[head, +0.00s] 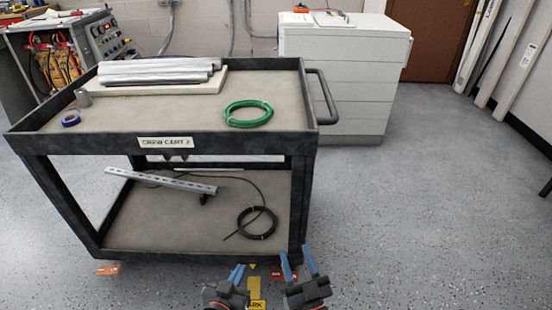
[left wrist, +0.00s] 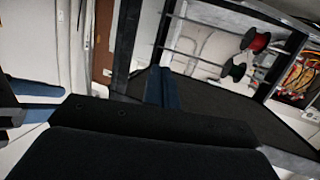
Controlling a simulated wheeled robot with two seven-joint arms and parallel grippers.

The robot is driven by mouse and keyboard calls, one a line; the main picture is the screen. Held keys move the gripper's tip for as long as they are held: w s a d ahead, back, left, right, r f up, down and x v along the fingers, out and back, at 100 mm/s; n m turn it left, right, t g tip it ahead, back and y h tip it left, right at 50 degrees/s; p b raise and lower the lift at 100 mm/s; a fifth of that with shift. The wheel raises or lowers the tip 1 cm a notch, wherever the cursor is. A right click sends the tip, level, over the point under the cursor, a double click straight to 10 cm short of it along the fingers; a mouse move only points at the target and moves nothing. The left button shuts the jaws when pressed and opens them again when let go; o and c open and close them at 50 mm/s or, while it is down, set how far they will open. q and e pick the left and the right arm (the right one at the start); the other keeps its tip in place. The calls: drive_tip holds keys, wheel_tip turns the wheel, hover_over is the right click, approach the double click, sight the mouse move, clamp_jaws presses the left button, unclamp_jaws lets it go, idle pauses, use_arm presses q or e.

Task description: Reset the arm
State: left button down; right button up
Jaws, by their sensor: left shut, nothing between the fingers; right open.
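My left gripper (head: 238,272) shows at the bottom edge of the head view, blue fingers pointing up and together, with nothing held. In the left wrist view its dark body fills the lower part, and blue finger parts (left wrist: 158,85) stick up beyond it. My right gripper (head: 298,262) is just to the right in the head view, its two blue fingers spread apart and empty. Both grippers appear in front of the cart's lower right corner, touching nothing that I can make out.
A dark cart (head: 165,144) labelled "CREW CART 2" carries silver tubes (head: 160,70), a green coil (head: 248,113) and blue tape (head: 71,120). Its lower shelf holds a metal rail (head: 160,181) and a black coil (head: 257,223). A white cabinet (head: 345,80) stands behind. Floor at right is clear.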

use_arm(q)
drive_tip(key=shift+d+r+t+h, duration=1.2)
drive_tip(key=shift+d+r+t, duration=1.3)
drive_tip(key=shift+r+t, duration=1.25)
drive_tip(key=s+a+r+g+y+p, duration=0.2)
drive_tip(key=s+a+r+g+p, duration=0.1)
drive_tip(key=s+g+p, duration=0.6)
drive_tip(key=s+a+r+g+y+p, duration=0.2)
drive_tip(key=s+a+g+p, duration=0.4)
drive_tip(key=p, duration=0.8)
drive_tip(key=s+r+g, duration=0.1)
drive_tip(key=s+g, duration=0.2)
drive_tip(key=g, duration=0.2)
drive_tip(key=shift+y, duration=0.4)
use_arm(e)
drive_tip(key=s+d+r+g+h, duration=0.2)
drive_tip(key=s+d+g, duration=0.2)
drive_tip(key=s+g, duration=0.5)
drive_tip(key=s+d+r+g+h, duration=0.2)
drive_tip(key=s+d+g, duration=0.3)
drive_tip(key=s+g, duration=0.3)
drive_tip(key=r+g, duration=0.1)
drive_tip(key=g, duration=0.1)
drive_tip(key=shift+s+r+g+h, duration=0.2)
drive_tip(key=shift+s+g+h, duration=0.1)
drive_tip(key=shift+s+h, duration=0.1)
drive_tip(key=shift+c, duration=0.3)
